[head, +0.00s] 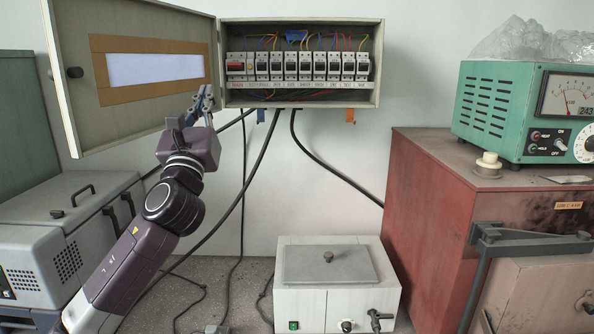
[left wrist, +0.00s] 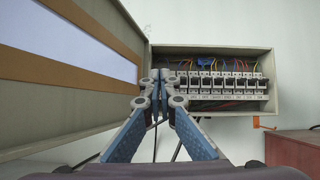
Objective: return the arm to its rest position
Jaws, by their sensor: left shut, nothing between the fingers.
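My left arm comes up from the lower left of the head view. Its gripper (head: 203,103) is raised in front of the lower left of the open fuse box, by the hinge side of its door. In the left wrist view the gripper (left wrist: 160,76) has its fingertips together with nothing between them. The fuse box (head: 300,98) is on the back wall, with a row of breakers (head: 305,66) and coloured wires inside. Its door (head: 78,100) stands open to the left, with a white label on it. My right gripper is not in either view.
A white box with a lid (head: 325,302) stands on the bench at the centre. A red cabinet (head: 425,190) with a green meter unit (head: 490,105) on it is at the right. A grey case (head: 40,240) is at the left. Black cables (head: 240,190) hang below the fuse box.

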